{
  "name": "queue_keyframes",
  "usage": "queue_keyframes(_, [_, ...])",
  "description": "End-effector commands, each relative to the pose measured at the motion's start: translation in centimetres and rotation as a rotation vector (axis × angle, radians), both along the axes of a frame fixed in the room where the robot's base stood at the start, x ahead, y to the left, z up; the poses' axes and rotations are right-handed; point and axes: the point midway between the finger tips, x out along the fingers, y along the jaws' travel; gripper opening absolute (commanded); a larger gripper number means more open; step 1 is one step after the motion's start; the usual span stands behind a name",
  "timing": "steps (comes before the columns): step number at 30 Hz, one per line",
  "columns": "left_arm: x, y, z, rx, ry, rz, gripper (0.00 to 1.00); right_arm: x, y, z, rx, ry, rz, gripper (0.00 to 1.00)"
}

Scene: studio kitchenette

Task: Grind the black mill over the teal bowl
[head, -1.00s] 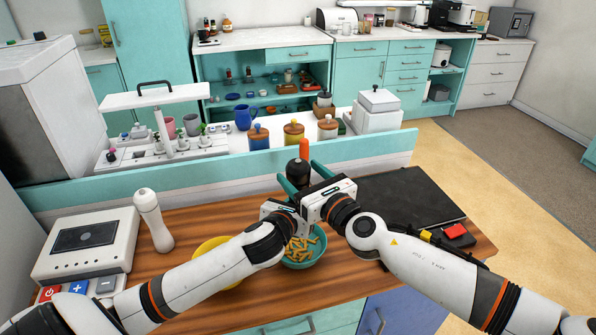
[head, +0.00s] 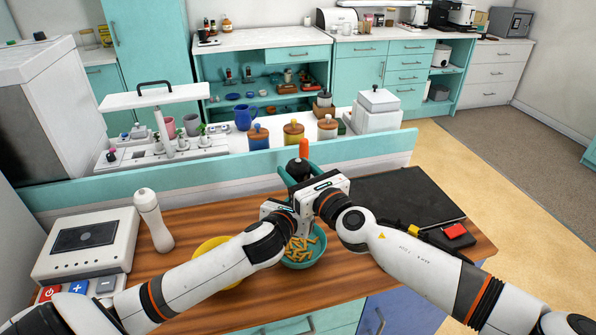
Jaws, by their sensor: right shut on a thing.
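The black mill (head: 297,168) has an orange top (head: 304,148) and stands upright beyond my wrists, its lower part hidden by my grippers. The teal bowl (head: 321,247) sits on the wooden counter, nearer than the visible part of the mill, and holds orange-yellow pieces. My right gripper (head: 305,176) is shut on the mill. My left gripper (head: 286,188) is close beside it, at the mill's lower left. Its fingertips are largely hidden, so I cannot tell if they grip. My wrists cover part of the bowl's far side.
A yellow bowl (head: 207,246) is partly hidden behind my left arm. A white mill (head: 153,220) and a white device (head: 87,245) stand at left. A black board (head: 405,197) lies at right. A raised ledge (head: 200,179) with jars (head: 294,133) runs behind.

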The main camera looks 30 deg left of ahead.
Motion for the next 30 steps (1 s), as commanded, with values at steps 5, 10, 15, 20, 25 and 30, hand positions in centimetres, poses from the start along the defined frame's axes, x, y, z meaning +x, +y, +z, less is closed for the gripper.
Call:
queue_keyframes(5, [0.01, -0.07, 0.04, -0.002, -0.001, -0.001, 0.05, -0.21, 0.20, 0.25, 0.002, -0.003, -0.096, 0.25])
queue_keyframes(10, [-0.01, -0.09, 0.00, -0.003, -0.001, -0.002, 0.05, -0.12, 0.13, 0.15, 0.003, 0.000, -0.205, 0.25])
queue_keyframes(15, [-0.01, -0.10, -0.01, -0.002, 0.001, -0.003, 0.05, -0.06, 0.03, 0.07, -0.002, -0.001, -0.250, 0.25])
queue_keyframes(20, [-0.01, -0.08, -0.02, -0.002, 0.001, -0.002, 0.05, -0.04, 0.01, 0.07, -0.002, -0.002, -0.251, 0.25])
queue_keyframes(25, [-0.01, -0.06, -0.01, -0.001, 0.001, -0.002, 0.05, -0.04, 0.01, 0.06, -0.002, -0.001, -0.250, 0.59])
queue_keyframes(30, [0.00, -0.05, 0.02, -0.001, 0.000, -0.001, 0.05, -0.03, -0.01, 0.03, -0.003, 0.000, -0.250, 0.70])
